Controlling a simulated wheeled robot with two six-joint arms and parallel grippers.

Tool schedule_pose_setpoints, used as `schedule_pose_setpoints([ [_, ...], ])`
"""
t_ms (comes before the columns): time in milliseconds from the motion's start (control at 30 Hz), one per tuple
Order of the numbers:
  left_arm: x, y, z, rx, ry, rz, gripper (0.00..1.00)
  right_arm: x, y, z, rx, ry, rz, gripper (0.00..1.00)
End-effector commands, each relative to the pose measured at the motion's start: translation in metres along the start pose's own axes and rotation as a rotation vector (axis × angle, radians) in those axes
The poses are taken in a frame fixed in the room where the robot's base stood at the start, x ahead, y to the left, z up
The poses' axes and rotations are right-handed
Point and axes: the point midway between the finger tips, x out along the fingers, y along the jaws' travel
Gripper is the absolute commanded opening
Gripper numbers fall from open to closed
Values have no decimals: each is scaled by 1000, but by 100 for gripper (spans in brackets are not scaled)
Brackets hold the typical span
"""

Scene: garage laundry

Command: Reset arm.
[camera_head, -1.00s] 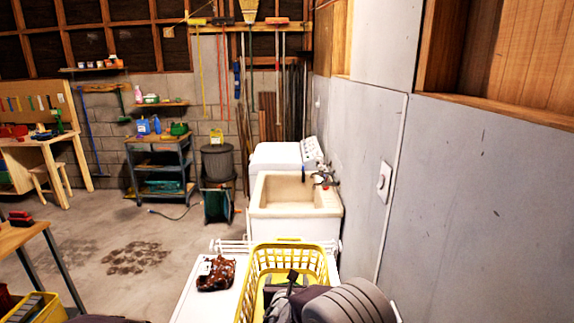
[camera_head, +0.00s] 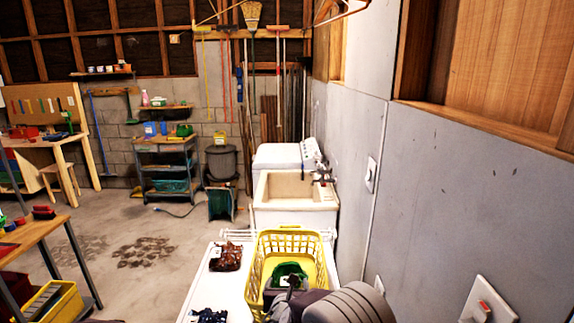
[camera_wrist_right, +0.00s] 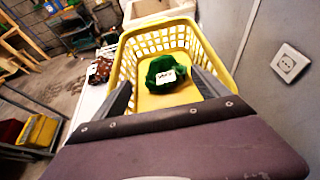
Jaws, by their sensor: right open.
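My right gripper (camera_wrist_right: 163,92) is open, with its two dark fingers spread apart at the near end of a yellow laundry basket (camera_wrist_right: 133,43). It also shows at the bottom of the head view (camera_head: 284,286), partly covered by my own grey arm. A green cloth (camera_wrist_right: 168,72) with a white label lies in the basket beyond the fingertips, and nothing shows held between them. The green cloth also shows in the head view (camera_head: 291,270). The basket stands on a white surface (camera_head: 207,285). My left gripper is not in view.
A brown patterned cloth (camera_head: 226,257) and a dark blue cloth (camera_head: 209,315) lie left of the basket. A sink (camera_head: 295,188) stands beyond it. A grey wall (camera_head: 452,205) with a socket (camera_head: 488,303) is close on the right. Open floor lies left.

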Motion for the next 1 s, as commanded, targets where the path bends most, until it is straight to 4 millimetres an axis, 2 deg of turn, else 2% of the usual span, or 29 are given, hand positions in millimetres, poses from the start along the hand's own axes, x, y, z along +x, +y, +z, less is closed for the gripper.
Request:
schedule_pose_setpoints([
  [367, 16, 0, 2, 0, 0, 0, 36, -11, -84, -31, 325, 106, -239, 85],
  [567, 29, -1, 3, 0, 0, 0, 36, -37, -147, -69, 641, 180, -456, 85],
  [667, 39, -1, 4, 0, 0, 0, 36, -60, -180, -98, 866, 215, -601, 85],
  [767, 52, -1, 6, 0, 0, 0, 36, -96, -210, -139, 1178, 245, -795, 85],
  [800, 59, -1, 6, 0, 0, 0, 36, -114, -219, -159, 1340, 250, -890, 85],
  [900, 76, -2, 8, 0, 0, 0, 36, -160, -225, -207, 1791, 233, -1139, 85],
  [1000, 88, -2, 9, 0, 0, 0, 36, -192, -214, -236, 2188, 177, -1341, 85],
])
